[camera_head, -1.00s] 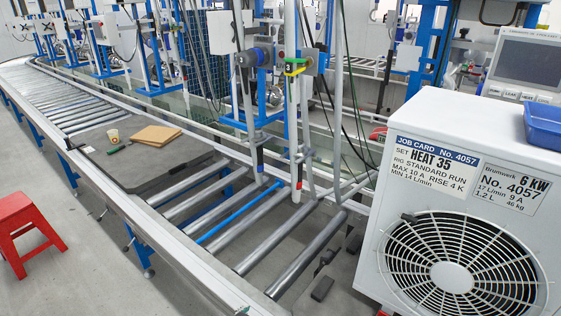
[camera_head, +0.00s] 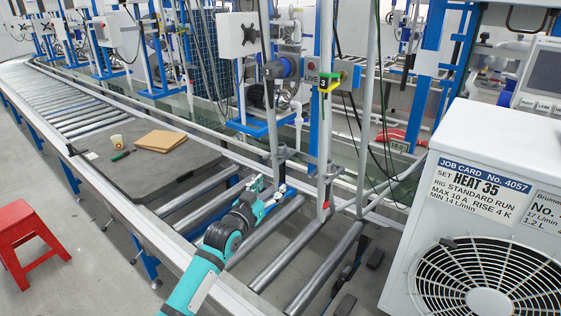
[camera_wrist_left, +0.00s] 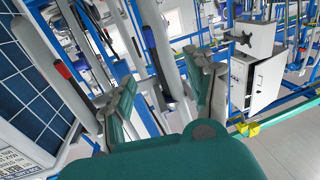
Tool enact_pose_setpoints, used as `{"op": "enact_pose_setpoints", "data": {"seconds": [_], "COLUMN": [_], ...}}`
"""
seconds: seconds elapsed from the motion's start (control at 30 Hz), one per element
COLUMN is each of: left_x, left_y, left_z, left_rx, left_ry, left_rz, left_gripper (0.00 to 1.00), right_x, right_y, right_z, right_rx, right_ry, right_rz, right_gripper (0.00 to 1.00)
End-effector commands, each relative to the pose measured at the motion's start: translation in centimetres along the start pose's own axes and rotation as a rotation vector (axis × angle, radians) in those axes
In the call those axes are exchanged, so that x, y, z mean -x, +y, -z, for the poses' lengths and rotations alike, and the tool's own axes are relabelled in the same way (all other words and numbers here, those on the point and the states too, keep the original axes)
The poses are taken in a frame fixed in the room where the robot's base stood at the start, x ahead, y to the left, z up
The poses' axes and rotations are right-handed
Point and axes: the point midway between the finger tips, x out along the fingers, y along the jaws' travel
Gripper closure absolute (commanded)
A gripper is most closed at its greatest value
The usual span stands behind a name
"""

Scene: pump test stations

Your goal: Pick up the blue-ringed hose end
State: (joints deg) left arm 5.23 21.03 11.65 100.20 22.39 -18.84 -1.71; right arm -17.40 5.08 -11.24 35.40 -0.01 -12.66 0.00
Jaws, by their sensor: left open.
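The blue-ringed hose end (camera_wrist_left: 149,38) shows in the left wrist view as a pale grey hose with a dark blue band, passing between the finger pads of my left gripper (camera_wrist_left: 165,98). The fingers are apart, and I see no clear grip on the hose. In the head view, my left gripper (camera_head: 266,192) is at the lower end of the grey hose (camera_head: 274,140), hiding most of its tip. A red-ringed hose end (camera_head: 326,205) hangs to the right; its red band also shows in the wrist view (camera_wrist_left: 62,68). My right gripper is not in view.
The roller conveyor (camera_head: 300,245) runs under my left arm. A dark mat (camera_head: 135,178) on it carries a cup (camera_head: 116,141) and a cardboard piece (camera_head: 160,143). A white heater unit (camera_head: 470,225) with a job card stands at right. A red stool (camera_head: 25,235) stands at left.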

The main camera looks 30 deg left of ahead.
Motion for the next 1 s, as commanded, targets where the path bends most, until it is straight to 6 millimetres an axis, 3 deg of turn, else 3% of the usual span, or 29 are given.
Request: {"op": "enact_pose_setpoints", "data": {"seconds": [0.1,0.37,0.6,0.93,1.0], "left_x": [-1.8,-3.6,-7.1,-7.8,-7.8], "left_y": [0.0,-0.2,-0.4,-0.4,-0.4], "left_z": [0.2,0.6,1.0,0.7,0.8], "left_rx": [0.0,-0.002,0.0,-0.002,-0.002], "left_ry": [0.0,0.0,-0.001,-0.001,-0.001], "left_rz": [0.0,0.001,0.0,0.0,0.0], "left_gripper": [0.44,0.44,0.44,0.44,0.51], "right_x": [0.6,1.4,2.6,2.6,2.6], "right_y": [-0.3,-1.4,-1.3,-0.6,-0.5], "right_z": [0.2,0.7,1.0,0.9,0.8], "right_rx": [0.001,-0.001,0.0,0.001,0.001], "right_ry": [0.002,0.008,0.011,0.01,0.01], "right_rz": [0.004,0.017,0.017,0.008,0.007], "right_gripper": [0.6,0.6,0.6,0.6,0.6]}}
